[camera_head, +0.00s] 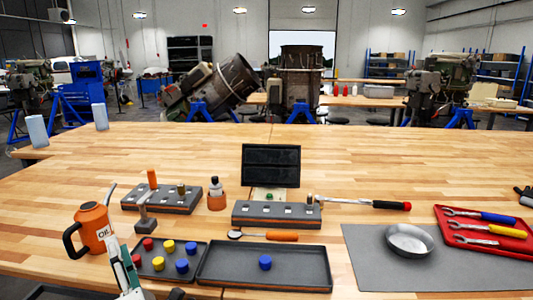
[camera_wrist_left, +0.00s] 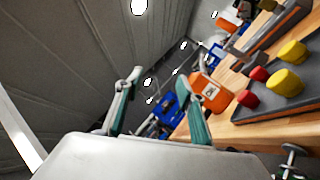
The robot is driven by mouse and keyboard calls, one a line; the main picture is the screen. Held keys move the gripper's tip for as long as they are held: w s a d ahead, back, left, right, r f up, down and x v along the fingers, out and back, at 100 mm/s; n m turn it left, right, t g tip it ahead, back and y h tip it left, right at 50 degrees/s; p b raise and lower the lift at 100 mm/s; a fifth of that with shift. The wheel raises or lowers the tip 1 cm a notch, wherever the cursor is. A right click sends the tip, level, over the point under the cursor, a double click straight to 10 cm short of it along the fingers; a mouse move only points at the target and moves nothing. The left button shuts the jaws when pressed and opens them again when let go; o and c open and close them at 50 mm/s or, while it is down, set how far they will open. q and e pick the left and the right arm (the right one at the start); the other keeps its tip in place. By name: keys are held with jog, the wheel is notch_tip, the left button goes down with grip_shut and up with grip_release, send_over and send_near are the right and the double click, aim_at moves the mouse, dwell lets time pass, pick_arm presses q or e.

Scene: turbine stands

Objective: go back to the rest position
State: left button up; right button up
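My left gripper (camera_head: 122,264) is at the lower left of the head view, in front of the left tray and right of the orange oil can (camera_head: 92,228). In the left wrist view the gripper (camera_wrist_left: 163,92) has its two green-padded fingers spread apart, with nothing between them. That view is tilted, showing the ceiling and the bench at the right.
A tray (camera_head: 203,261) holds red, yellow and blue knobs; a neighbouring dark tray (camera_head: 240,280) holds one blue knob. Slotted blocks, a black screen (camera_head: 271,166), a metal bowl (camera_head: 408,240) and a red tool tray (camera_head: 516,249) stand on the bench. The bench's back is mostly clear.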

pick_arm(q)
jog(key=s+d+f+m+t+h, duration=0.1)
jog(key=s+d+f+m+h, duration=0.2)
jog(key=d+f+m+h, duration=0.65)
jog(key=s+d+f+m+h, duration=0.2)
jog(key=d+f+m+h, duration=0.2)
jog(key=f+m+h, duration=0.65)
jog(key=s+f+m+g+y, duration=0.2)
jog(key=s+f+m+g, duration=0.6)
jog(key=s+f+m, duration=0.5)
notch_tip(320, 180, down, 4)
jog(key=s, duration=0.2)
jog(key=shift+s+d+r+g, duration=0.2)
jog(key=shift+s+g, duration=0.1)
jog(key=shift+s, duration=0.05)
